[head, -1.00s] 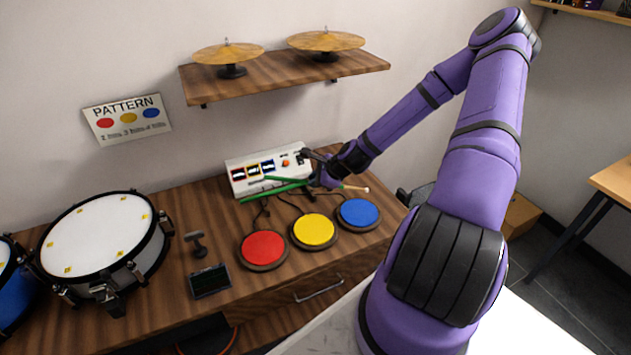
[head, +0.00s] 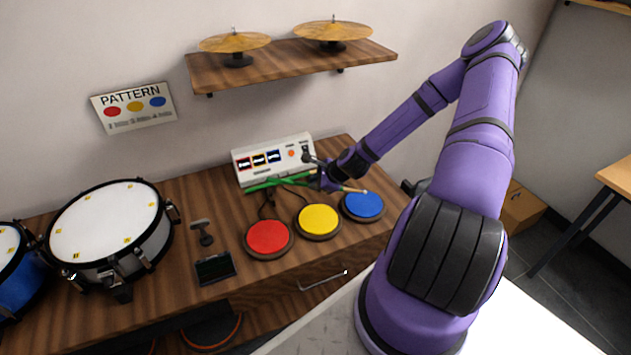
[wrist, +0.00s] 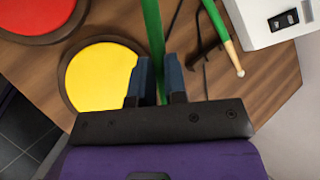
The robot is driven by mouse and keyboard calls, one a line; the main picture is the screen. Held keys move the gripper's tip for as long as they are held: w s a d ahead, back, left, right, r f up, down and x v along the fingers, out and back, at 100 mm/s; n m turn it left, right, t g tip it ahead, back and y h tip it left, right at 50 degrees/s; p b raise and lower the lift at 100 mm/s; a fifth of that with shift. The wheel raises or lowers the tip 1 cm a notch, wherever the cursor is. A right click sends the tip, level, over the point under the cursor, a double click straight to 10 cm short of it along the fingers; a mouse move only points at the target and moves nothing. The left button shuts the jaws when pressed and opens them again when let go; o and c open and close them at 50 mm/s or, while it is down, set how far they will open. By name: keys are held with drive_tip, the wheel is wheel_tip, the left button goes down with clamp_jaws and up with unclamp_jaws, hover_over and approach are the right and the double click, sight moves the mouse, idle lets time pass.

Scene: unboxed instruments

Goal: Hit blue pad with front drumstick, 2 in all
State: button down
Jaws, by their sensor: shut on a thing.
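My gripper (head: 322,180) is shut on a green drumstick (wrist: 153,30) and hangs over the table behind the yellow pad (head: 318,220). The held stick lies crosswise, with its green end to the left. Its wooden tip reaches right to the back part of the blue pad (head: 363,206); I cannot tell whether it touches. In the wrist view, this stick runs up from between the fingers (wrist: 160,85), and its tip is out of frame. A second green drumstick (wrist: 216,22) with a pale tip lies beside it, toward the white module. The blue pad is not in the wrist view.
The red pad (head: 269,238) is left of the yellow one. The white module (head: 273,157) stands behind the gripper. A snare drum (head: 108,222) is at the left. Cymbals stand on a shelf (head: 290,66) above. A pattern sign (head: 135,107) hangs on the wall.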

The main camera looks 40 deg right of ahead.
drive_tip(key=shift+f, duration=0.1)
idle(0.3)
wheel_tip(320, 180, down, 4)
wheel_tip(320, 180, up, 5)
drive_tip(key=shift+f, duration=0.1)
idle(0.4)
idle(1.1)
drive_tip(key=shift+f, duration=0.2)
wheel_tip(320, 180, down, 5)
drive_tip(key=shift+w+r, duration=0.1)
drive_tip(key=shift+r, duration=2.45)
